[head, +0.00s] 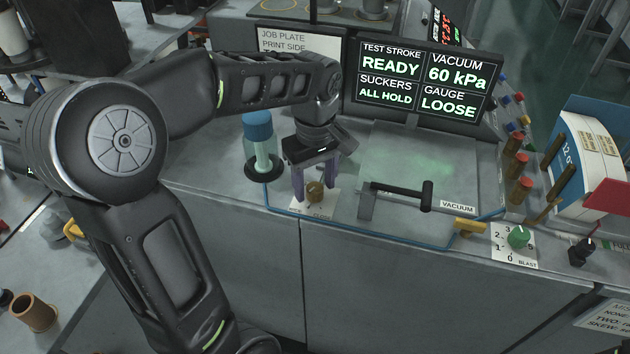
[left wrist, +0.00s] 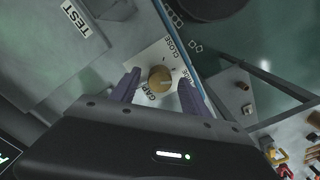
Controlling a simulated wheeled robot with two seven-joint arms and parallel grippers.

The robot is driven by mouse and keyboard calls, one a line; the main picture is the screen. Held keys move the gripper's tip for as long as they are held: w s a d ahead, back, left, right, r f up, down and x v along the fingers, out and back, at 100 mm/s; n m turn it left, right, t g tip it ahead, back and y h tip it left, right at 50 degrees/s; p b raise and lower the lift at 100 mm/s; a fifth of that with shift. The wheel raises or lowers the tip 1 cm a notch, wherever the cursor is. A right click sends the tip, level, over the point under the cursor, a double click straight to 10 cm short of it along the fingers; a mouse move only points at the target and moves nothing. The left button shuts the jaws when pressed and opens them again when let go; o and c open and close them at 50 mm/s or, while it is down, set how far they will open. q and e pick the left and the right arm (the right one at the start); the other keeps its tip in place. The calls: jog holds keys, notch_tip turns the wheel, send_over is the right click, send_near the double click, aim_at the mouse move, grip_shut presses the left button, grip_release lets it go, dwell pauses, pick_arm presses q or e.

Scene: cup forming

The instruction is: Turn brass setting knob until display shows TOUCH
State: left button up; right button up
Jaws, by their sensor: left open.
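The brass setting knob (head: 315,191) stands on a white label plate (head: 325,207) near the front edge of the machine top. In the left wrist view the knob (left wrist: 160,79) sits between the fingers, and the plate reads GAP and CLOSE. My left gripper (head: 316,190) points down over the knob with its purple fingers apart, one on each side. In the wrist view the open fingers (left wrist: 160,85) show gaps to the knob. The display (head: 425,80) reads TEST STROKE READY, VACUUM 60 kPa, SUCKERS ALL HOLD, GAUGE LOOSE. My right gripper is not in view.
A black-handled vacuum lever (head: 400,194) lies just right of the knob. A blue-capped clear jar (head: 260,145) stands close to its left. A green blast dial (head: 518,237) and brown posts (head: 520,190) are farther right. A blue hose runs along the machine's front edge.

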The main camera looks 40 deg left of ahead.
pick_arm(q)
grip_shut()
dwell(0.7)
